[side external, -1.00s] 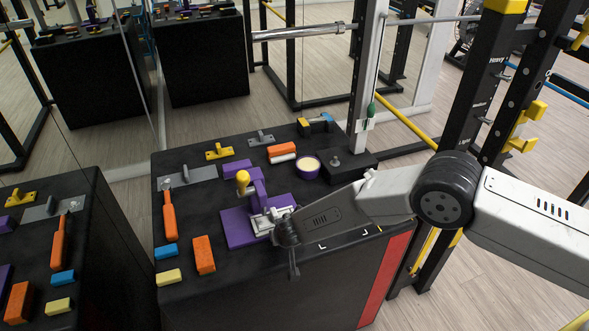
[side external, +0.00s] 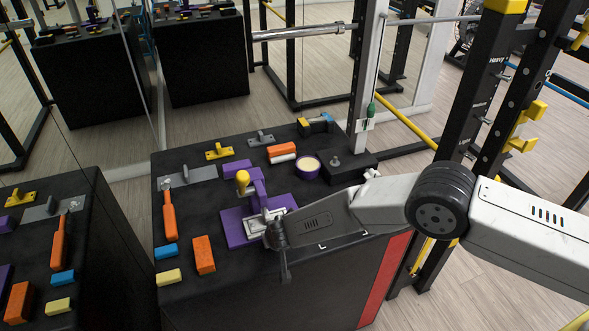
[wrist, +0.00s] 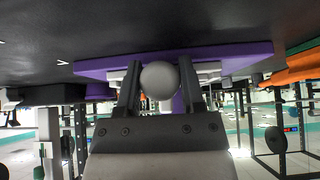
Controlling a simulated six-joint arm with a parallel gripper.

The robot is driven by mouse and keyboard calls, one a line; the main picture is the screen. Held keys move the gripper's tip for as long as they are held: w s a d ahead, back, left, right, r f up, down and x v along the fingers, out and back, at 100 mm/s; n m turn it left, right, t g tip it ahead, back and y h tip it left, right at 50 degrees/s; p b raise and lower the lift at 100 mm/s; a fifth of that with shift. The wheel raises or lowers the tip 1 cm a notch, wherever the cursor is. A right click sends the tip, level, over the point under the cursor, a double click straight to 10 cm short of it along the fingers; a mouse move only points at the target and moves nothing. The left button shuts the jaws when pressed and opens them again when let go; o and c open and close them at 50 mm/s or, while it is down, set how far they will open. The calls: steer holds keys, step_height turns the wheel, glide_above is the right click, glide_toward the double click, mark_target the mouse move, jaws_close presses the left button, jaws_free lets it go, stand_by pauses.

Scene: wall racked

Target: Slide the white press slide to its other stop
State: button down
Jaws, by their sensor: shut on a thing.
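The white press slide (side external: 255,226) sits low on the purple press (side external: 236,236), which has an upright and a yellow knob (side external: 242,177). My gripper (side external: 270,229) is at the slide's right end, partly hiding it. In the wrist view my gripper (wrist: 160,86) has one finger on each side of a pale round knob (wrist: 160,79) and is shut on it. A white part of the slide (wrist: 116,74) and the purple base (wrist: 240,55) show behind the knob. The slide's stops cannot be made out.
On the black box top (side external: 225,275), an orange block (side external: 204,254), an orange-handled tool (side external: 169,215) and blue and yellow blocks lie left of the press. A purple bowl (side external: 307,168) and a black block (side external: 347,166) stand behind my arm. The front right top is bare.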

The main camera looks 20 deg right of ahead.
mark_target(256, 243)
steer(key=shift+w+a+r, duration=0.1)
steer(key=shift+a, duration=1.05)
steer(key=shift+w+a+r, duration=0.1)
steer(key=shift+a, duration=1)
steer(key=shift+c, duration=0.8)
jaws_free()
steer(key=shift+s, duration=0.1)
steer(key=shift+o, duration=0.2)
steer(key=shift+f, duration=0.1)
steer(key=shift+s, duration=0.2)
steer(key=v, duration=0.7)
steer(key=shift+r, duration=0.3)
steer(key=shift+s, duration=0.1)
